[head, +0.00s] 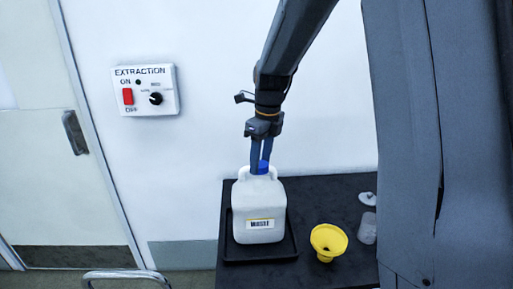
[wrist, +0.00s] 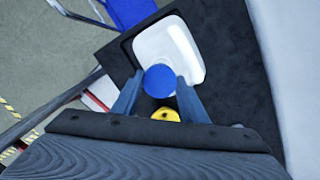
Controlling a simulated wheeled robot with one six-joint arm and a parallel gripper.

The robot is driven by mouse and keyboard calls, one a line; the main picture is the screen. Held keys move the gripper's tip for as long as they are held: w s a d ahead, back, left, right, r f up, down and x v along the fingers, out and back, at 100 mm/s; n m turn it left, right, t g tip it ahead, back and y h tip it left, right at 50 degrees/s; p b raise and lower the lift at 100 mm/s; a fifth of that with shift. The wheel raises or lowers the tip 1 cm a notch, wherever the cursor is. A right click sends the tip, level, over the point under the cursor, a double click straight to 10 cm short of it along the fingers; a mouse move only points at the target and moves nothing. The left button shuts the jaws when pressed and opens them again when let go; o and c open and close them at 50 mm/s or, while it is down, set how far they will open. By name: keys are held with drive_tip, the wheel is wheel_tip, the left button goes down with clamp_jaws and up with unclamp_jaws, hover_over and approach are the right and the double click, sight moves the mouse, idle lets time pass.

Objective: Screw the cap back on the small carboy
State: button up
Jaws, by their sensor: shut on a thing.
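In the wrist view the carboy (wrist: 172,45) shows from above. The blue cap (head: 260,167) is at the carboy's top, by the neck; in the wrist view the cap (wrist: 159,81) is a round disc between my fingers. My gripper (head: 261,168) points down over the carboy and is shut on the cap. The neck under the cap is hidden, so I cannot tell how the cap sits on it.
A yellow funnel (head: 328,241) stands right of the black tray (head: 262,254) on the bench (head: 312,196). A clear container (head: 367,229) and a white lid-like piece (head: 368,198) are further right. An extraction switch box (head: 146,90) is on the wall.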

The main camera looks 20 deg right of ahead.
sight(259, 182)
drive_tip(key=shift+w+r, duration=0.25)
drive_tip(key=shift+w, duration=0.1)
drive_tip(key=shift+f+b, duration=2)
drive_tip(key=shift+p, duration=0.85)
drive_tip(key=shift+f, duration=0.15)
drive_tip(key=shift+f, duration=0.35)
drive_tip(key=shift+f+b, duration=0.35)
drive_tip(key=shift+f, duration=0.75)
drive_tip(key=o, duration=1.1)
drive_tip(key=shift+c, duration=0.4)
